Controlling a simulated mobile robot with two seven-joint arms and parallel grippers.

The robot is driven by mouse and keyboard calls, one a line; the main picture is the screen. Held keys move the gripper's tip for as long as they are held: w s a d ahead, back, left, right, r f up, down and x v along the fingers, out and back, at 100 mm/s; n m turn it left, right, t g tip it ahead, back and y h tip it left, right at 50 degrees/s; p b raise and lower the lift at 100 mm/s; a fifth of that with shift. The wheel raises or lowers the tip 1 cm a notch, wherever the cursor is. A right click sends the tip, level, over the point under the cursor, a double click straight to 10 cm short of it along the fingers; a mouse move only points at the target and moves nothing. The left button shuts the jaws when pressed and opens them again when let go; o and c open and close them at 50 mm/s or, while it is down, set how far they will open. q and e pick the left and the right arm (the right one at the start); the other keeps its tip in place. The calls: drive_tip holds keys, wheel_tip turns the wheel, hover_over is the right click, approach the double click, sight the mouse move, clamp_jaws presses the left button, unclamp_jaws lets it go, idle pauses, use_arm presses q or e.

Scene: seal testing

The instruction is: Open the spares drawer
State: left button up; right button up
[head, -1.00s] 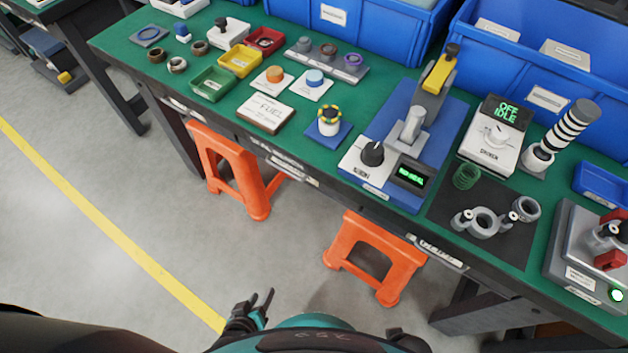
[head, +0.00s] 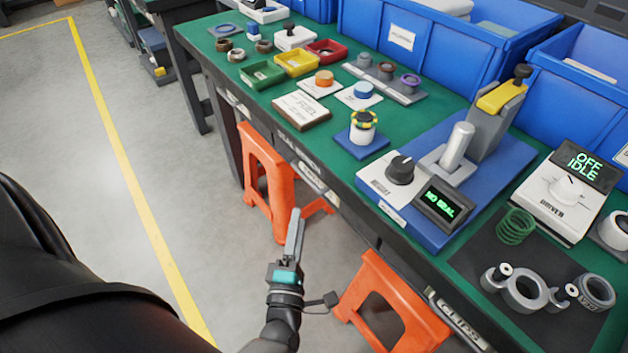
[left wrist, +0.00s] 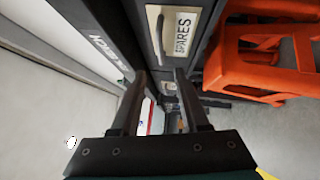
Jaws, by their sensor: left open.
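The spares drawer (left wrist: 202,14) shows in the left wrist view as a dark front with a "SPARES" label (left wrist: 184,36) and a grey bar handle (left wrist: 158,38). Its front looks flush with the bench. In the head view, a white drawer label (head: 311,178) sits under the bench edge, but its text is too small to read. My left gripper (head: 297,213) is in front of the bench and below its top. In the left wrist view its fingers (left wrist: 160,74) are apart and empty, with the handle beyond their tips and not between them. My right gripper is out of view.
Orange stools stand under the bench, one behind my left gripper (head: 262,175) and one to its right (head: 385,305). The green bench top (head: 330,150) carries trays, a press and a driver box. Grey floor (head: 150,130) to the left is clear.

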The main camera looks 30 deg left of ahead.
sight(306, 176)
use_arm(q)
drive_tip(key=shift+b+x, duration=1.05)
drive_tip(key=shift+x, duration=5)
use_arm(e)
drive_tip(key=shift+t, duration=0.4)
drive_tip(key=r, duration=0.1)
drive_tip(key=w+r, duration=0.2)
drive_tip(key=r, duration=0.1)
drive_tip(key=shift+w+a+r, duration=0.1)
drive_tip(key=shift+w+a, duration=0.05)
use_arm(q)
clamp_jaws()
